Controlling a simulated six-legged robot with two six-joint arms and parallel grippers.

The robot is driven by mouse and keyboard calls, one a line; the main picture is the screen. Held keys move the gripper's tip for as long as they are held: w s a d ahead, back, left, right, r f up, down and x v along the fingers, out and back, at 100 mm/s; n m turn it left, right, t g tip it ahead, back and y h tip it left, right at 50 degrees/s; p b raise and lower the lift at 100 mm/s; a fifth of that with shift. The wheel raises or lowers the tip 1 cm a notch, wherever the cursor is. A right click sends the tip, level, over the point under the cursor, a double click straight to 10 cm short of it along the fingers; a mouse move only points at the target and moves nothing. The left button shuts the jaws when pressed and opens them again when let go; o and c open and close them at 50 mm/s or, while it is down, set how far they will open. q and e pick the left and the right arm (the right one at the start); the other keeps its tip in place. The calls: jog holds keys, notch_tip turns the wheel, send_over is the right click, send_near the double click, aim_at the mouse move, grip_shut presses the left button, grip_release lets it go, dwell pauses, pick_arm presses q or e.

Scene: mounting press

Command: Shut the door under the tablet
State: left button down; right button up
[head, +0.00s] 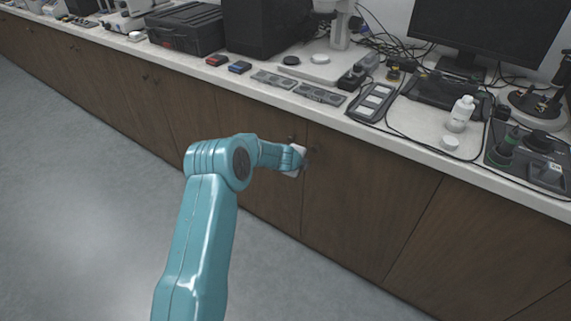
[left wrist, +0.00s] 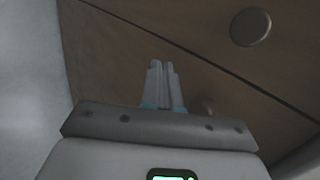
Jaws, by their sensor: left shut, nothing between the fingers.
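A flat grey device with pale panels (head: 373,102), perhaps the tablet, lies on the counter. Below it is a brown wooden door (head: 370,200) with a round knob (head: 314,149) at its upper left; it looks flush with its neighbours. My left gripper (head: 300,160) is at the seam beside this knob, its fingers partly hidden by my wrist. In the left wrist view the fingers (left wrist: 161,68) are together and empty, in front of the wood; contact cannot be told. That view shows one knob (left wrist: 250,27) clearly and another (left wrist: 205,106) partly hidden. My right gripper is not in view.
The neighbouring door (head: 250,150) on the left looks closed, with a knob near the same seam. The counter edge (head: 400,150) runs above the doors. A white bottle (head: 461,113) and cables stand on the counter. The grey floor (head: 90,210) is clear.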

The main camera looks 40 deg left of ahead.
pick_arm(q)
jog(key=s+a+b+v, duration=0.1)
jog(key=b+v, duration=0.2)
jog(key=v, duration=0.8)
jog(key=s+d+f+n+g+h, duration=0.2)
jog(key=s+d+f+n+h, duration=0.15)
jog(key=d+f, duration=0.7)
jog(key=s+d+f+n+g+h, duration=0.2)
jog(key=s+d+f+n, duration=0.4)
jog(key=d, duration=0.8)
jog(key=s+d+f+n+g+h, duration=0.1)
jog(key=s+d+f+n+g, duration=0.2)
jog(key=s+d, duration=0.45)
jog(key=s+d+f+n+g, duration=0.1)
jog(key=s+d+f+n, duration=0.3)
jog(key=s, duration=0.6)
notch_tip(320, 180, up, 15)
jog(key=s+p, duration=0.1)
jog(key=p, duration=1.4)
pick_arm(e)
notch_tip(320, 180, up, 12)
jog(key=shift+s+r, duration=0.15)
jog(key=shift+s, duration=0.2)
